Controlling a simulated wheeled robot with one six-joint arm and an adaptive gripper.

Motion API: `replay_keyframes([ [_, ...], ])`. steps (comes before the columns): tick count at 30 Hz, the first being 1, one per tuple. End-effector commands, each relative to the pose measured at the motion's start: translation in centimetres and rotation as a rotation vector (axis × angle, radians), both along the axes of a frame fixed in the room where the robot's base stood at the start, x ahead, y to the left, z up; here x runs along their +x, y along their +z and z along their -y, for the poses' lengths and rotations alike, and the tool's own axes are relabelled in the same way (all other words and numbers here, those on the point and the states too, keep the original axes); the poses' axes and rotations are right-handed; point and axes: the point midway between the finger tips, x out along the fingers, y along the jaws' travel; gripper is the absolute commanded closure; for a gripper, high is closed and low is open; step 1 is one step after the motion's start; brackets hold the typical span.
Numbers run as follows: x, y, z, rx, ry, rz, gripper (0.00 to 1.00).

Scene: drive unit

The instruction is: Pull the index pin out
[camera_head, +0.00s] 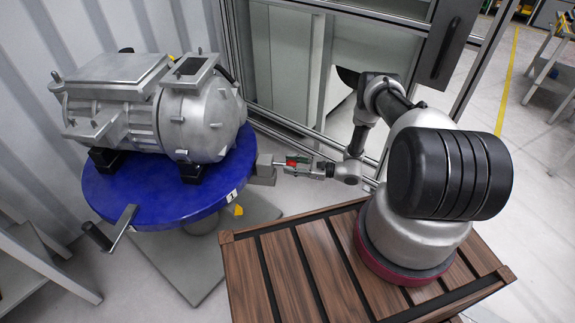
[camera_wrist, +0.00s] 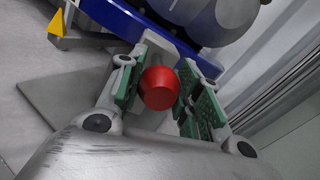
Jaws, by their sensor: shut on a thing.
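The index pin shows as a red knob (camera_head: 291,161) at a grey bracket (camera_head: 263,170) on the right edge of the blue round table (camera_head: 150,214). In the wrist view the red knob (camera_wrist: 159,88) sits between the green-padded fingers of my gripper (camera_wrist: 160,82). My gripper (camera_head: 296,167) is shut on the knob, reaching in from the right. The grey bracket (camera_wrist: 157,48) is just behind the knob in the wrist view. The pin's shaft is hidden, so I cannot tell how far it sits in the bracket.
A large grey metal drive unit (camera_head: 200,122) rests on black blocks on the blue table. A crank handle (camera_head: 108,235) sticks out at the table's front left. A yellow pointer (camera_head: 238,210) is under the rim. A metal-framed enclosure (camera_head: 300,85) stands behind. A grey shelf (camera_head: 30,270) is at lower left.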

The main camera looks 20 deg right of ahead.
Motion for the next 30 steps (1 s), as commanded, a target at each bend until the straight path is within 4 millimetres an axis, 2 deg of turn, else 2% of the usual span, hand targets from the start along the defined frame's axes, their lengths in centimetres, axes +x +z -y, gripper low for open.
replay_keyframes([
  [2, -0.1, 0.0, 0.2, 0.001, -0.002, -0.001, 1.0],
  [3, -0.1, 0.0, 0.2, 0.0, -0.002, -0.001, 0.64],
  [6, -0.1, 0.0, 0.2, 0.0, -0.001, -0.001, 0.46],
  [7, -0.1, 0.0, 0.2, 0.0, -0.001, -0.001, 0.43],
  [15, -0.1, 0.0, 0.1, 0.001, -0.001, -0.001, 0.43],
  [19, -0.3, 0.0, 0.7, 0.0, -0.002, -0.001, 0.43],
  [23, -1.3, 0.0, 2.6, 0.0, -0.005, -0.002, 0.43],
  [30, -3.8, 0.0, 7.5, 0.001, -0.006, -0.001, 0.43],
])
